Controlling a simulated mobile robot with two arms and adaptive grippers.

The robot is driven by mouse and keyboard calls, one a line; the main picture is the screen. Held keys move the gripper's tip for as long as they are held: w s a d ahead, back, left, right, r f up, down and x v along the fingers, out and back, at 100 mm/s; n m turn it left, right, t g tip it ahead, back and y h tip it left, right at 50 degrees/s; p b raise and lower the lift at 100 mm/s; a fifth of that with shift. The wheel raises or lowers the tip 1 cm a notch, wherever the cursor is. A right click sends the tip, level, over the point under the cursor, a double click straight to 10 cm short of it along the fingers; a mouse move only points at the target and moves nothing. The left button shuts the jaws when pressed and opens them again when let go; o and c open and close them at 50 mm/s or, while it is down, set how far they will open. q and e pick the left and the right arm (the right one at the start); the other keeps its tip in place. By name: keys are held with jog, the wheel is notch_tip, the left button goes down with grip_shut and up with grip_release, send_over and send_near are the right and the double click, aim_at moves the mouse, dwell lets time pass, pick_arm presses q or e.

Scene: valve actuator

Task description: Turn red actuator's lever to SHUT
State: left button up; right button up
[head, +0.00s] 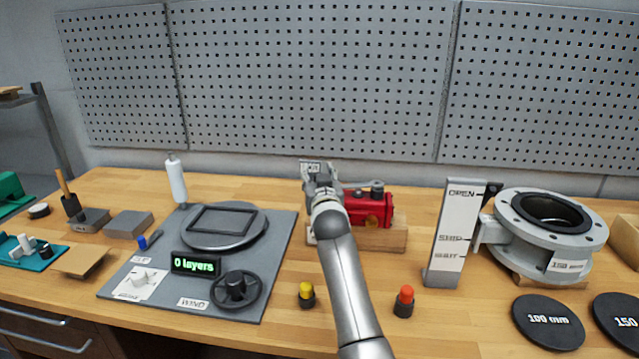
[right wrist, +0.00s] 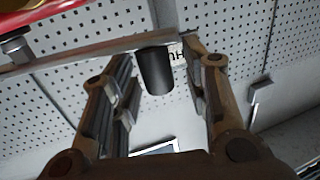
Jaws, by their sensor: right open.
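The red actuator (head: 374,208) lies on a wooden block behind my right arm. Its red body also shows at the upper left of the right wrist view (right wrist: 42,10). The grey lever (right wrist: 95,50) runs from the actuator side to a black knob (right wrist: 157,72). My right gripper (head: 316,180) is at the actuator's left end. In the right wrist view, its open fingers (right wrist: 160,92) stand on either side of the knob, with gaps visible. A small label plate (head: 311,166) stands behind the gripper; its lettering is partly hidden. The left gripper is out of view.
Right of the actuator stand a white scale plate (head: 456,225) marked OPEN and a large grey flanged valve (head: 545,235). Yellow (head: 306,292) and red (head: 405,300) capped items stand in front. A grey winding board (head: 270,270) lies left. A pegboard (head: 310,80) closes the back.

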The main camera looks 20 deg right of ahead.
jog(key=s+a, duration=0.1)
jog(key=s, duration=0.6)
jog(key=shift+w, duration=0.1)
